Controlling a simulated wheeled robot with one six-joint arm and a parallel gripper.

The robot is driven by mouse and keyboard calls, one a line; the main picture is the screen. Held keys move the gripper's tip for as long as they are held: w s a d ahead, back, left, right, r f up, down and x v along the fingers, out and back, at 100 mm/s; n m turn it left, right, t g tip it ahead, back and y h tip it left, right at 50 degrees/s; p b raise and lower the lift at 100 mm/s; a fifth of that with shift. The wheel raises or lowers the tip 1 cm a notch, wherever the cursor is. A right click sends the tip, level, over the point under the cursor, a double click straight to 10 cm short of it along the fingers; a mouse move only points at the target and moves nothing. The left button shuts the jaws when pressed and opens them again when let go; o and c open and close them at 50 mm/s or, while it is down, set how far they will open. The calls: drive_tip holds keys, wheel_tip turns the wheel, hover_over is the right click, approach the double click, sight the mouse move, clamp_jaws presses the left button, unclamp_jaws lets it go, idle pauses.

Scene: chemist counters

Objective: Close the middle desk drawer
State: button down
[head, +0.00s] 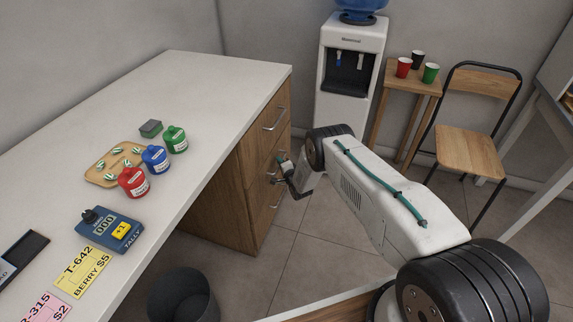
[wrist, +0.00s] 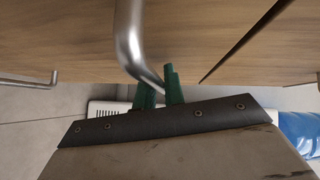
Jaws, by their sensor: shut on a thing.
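The desk's wooden drawer unit (head: 240,178) stands under the far right end of the white desktop, with several metal handles on its front. My gripper (head: 281,163) is at the middle drawer's front in the head view, partly hidden by my arm. In the wrist view, my gripper's green fingers (wrist: 159,89) are shut on a curved metal drawer handle (wrist: 130,35), close to the wooden drawer front (wrist: 210,35). How far the middle drawer stands out is hard to tell.
Another handle (wrist: 30,81) shows at left in the wrist view. A dark bin (head: 183,296) stands on the floor by the desk. A water dispenser (head: 347,95), small table (head: 412,78) and chair (head: 467,150) stand behind my arm. Jars and cards lie on the desktop (head: 190,85).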

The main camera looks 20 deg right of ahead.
drive_tip(key=shift+w+a+r, duration=0.1)
drive_tip(key=shift+w+a, duration=0.05)
drive_tip(key=shift+w, duration=0.05)
drive_tip(key=c, duration=1.8)
unclamp_jaws()
drive_tip(key=shift+a, duration=0.1)
drive_tip(key=shift+o, duration=0.2)
drive_tip(key=s+d, duration=0.1)
drive_tip(key=s, duration=0.6)
drive_tip(key=shift+s+d+r, duration=0.15)
drive_tip(key=shift+s+r, duration=0.2)
drive_tip(key=shift+r, duration=0.1)
